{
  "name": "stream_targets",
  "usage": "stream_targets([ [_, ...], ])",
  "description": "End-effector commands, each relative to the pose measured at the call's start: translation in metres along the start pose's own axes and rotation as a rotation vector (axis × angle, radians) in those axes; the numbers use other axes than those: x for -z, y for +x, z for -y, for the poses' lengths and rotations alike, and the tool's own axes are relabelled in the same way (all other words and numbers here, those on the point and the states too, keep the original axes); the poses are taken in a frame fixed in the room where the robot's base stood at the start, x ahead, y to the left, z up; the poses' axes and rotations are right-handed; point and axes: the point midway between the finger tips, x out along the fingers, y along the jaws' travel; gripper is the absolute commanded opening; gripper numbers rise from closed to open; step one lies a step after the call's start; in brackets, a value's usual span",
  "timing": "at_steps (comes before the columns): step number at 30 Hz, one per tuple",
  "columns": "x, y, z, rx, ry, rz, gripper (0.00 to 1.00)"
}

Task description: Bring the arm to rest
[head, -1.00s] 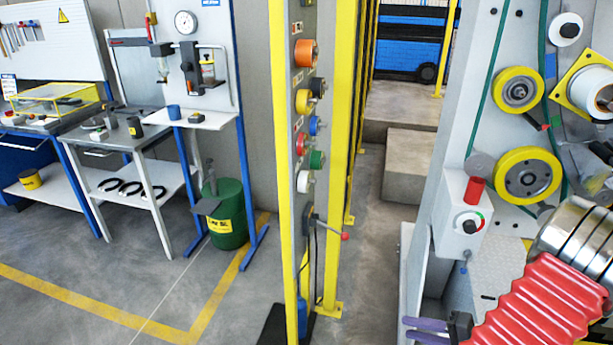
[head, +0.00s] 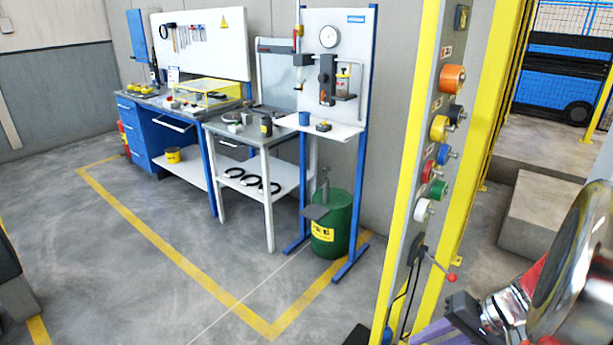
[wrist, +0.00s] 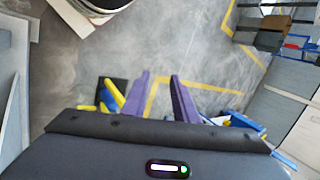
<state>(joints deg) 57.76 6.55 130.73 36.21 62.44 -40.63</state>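My gripper (head: 432,332) is at the lower right of the head view, with its purple fingers partly cut off by the bottom edge. It is in front of the foot of the grey panel post. In the wrist view my gripper (wrist: 158,78) shows two purple fingers standing apart, with bare floor and a yellow line seen between them. It is open and holds nothing. My arm's shiny metal and red parts fill the lower right of the head view.
A grey panel (head: 433,130) with coloured knobs and a red-tipped lever stands between yellow posts. Left of it are a test stand (head: 336,75), a grey table (head: 240,135), a blue workbench (head: 165,140) and a green drum (head: 331,225). Open floor (head: 150,270) lies at the left.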

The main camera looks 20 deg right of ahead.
Motion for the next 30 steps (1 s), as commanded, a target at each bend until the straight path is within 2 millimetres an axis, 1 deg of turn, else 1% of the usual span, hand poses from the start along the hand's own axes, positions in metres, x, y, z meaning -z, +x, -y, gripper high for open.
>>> stream_targets([
  [1, -0.004, 0.001, 0.013, -0.028, -0.036, 0.009, 0.26],
  [3, -0.010, 0.001, 0.028, -0.066, -0.074, 0.018, 0.26],
  [12, -0.040, 0.001, 0.082, -0.216, -0.240, 0.024, 0.26],
  [21, -0.072, -0.003, 0.128, -0.334, -0.412, -0.024, 0.26],
  [30, -0.105, -0.012, 0.167, -0.405, -0.585, -0.116, 0.26],
])
